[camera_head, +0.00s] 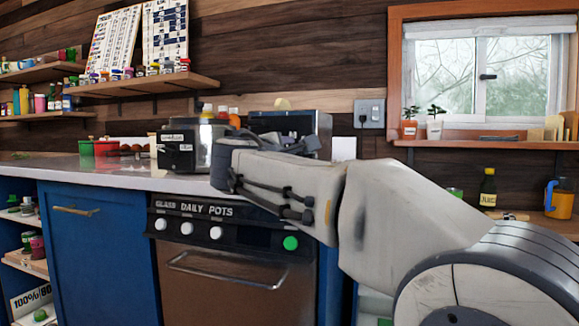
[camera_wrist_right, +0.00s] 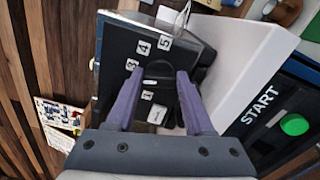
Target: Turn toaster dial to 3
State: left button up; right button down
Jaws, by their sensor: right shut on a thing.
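The toaster (camera_head: 180,147) is a dark box on the counter in the head view. The right wrist view shows its black face (camera_wrist_right: 115,45) with white number tags; 1, 3, 4 and 5 can be read around the dark dial (camera_wrist_right: 159,72). A 2 tag is not visible. A small pale mark shows at the dial's lower left; I cannot tell its exact setting. My right gripper (camera_wrist_right: 158,76) is shut on the dial, with a purple finger on each side. In the head view my right arm hides the fingers. My left gripper is not in view.
The pale counter (camera_head: 100,172) runs along a wooden wall, with red and green pots (camera_head: 106,147) left of the toaster. Below is an oven (camera_head: 235,270) with white knobs and a green button (camera_head: 291,243), seen beside START in the right wrist view.

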jog(key=shift+f+m+b, duration=0.15)
jog(key=shift+m+b, duration=0.6)
jog(key=shift+m, duration=0.35)
jog(key=shift+c, duration=1.4)
grip_release()
jog(key=shift+s, duration=0.1)
jog(key=p+v, duration=0.1)
jog(key=v, duration=0.9)
jog(key=shift+s, duration=0.15)
